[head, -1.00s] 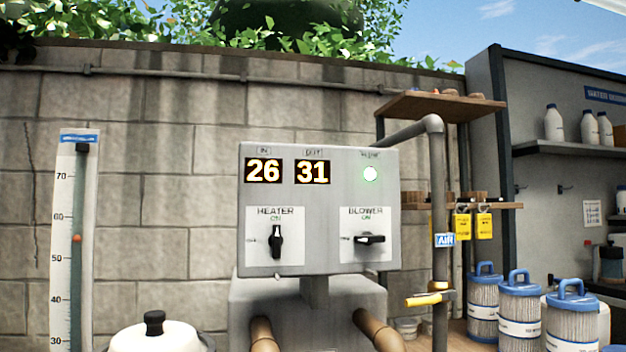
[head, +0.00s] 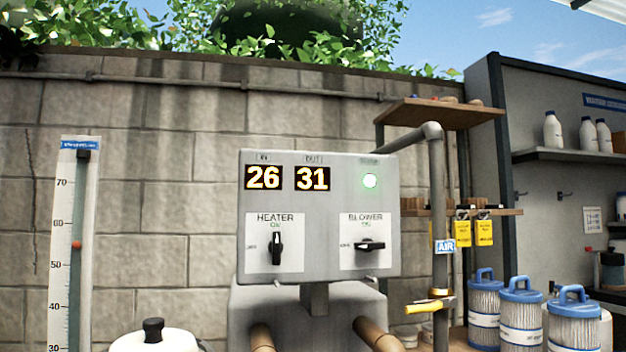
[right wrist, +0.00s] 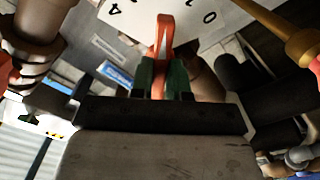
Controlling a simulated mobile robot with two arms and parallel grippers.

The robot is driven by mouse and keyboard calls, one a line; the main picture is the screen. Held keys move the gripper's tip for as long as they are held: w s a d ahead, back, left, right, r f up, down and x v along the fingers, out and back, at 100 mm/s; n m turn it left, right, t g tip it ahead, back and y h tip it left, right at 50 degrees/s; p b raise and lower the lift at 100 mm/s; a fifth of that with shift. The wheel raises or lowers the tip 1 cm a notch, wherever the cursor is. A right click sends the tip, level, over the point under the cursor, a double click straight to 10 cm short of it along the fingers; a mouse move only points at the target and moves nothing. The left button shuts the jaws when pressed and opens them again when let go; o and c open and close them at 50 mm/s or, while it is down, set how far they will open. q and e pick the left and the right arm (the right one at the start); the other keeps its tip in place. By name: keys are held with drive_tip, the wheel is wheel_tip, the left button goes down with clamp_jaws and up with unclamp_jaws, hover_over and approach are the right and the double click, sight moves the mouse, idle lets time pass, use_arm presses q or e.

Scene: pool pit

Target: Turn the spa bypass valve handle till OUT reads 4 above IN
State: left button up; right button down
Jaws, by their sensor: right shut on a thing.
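The grey control panel (head: 318,270) faces me in the middle of the head view. Its IN display (head: 263,178) reads 26 and its OUT display (head: 312,178) reads 31, so OUT is 5 above IN. A green lamp (head: 370,181) is lit at its top right. In the right wrist view my right gripper (right wrist: 164,80), with green fingers, is shut on an orange-red valve handle (right wrist: 164,35). A white scale plate (right wrist: 125,14) with printed numbers lies behind the handle. Neither the handle nor my grippers show in the head view.
Two brown pipes (head: 377,333) come out below the panel. A grey air pipe (head: 440,190) with a yellow-handled valve (head: 425,306) stands to its right, before several blue-topped filter cartridges (head: 521,305). A tall gauge (head: 76,200) and a white domed lid (head: 155,341) are at the left.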

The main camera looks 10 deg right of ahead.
drive_tip(key=m+p, duration=0.1)
drive_tip(key=m, duration=0.3)
drive_tip(key=shift+m+p, duration=0.3)
use_arm(q)
wheel_tip(320, 180, down, 6)
drive_tip(key=shift+s+r, duration=0.15)
drive_tip(key=shift+r, duration=0.1)
use_arm(e)
drive_tip(key=c, duration=1)
unclamp_jaws()
use_arm(q)
drive_tip(key=shift+r, duration=0.1)
use_arm(e)
drive_tip(key=shift+s, duration=0.1)
use_arm(q)
drive_tip(key=s+a+f+g+p, duration=0.1)
drive_tip(key=s+f+p, duration=0.3)
drive_tip(key=f, duration=0.9)
drive_tip(key=s, duration=0.3)
drive_tip(key=shift+s+f+p, duration=0.15)
drive_tip(key=shift+s+p, duration=0.2)
drive_tip(key=shift+s, duration=0.05)
use_arm(e)
drive_tip(key=s, duration=0.6)
drive_tip(key=shift+s, duration=0.4)
drive_tip(key=shift+d, duration=0.1)
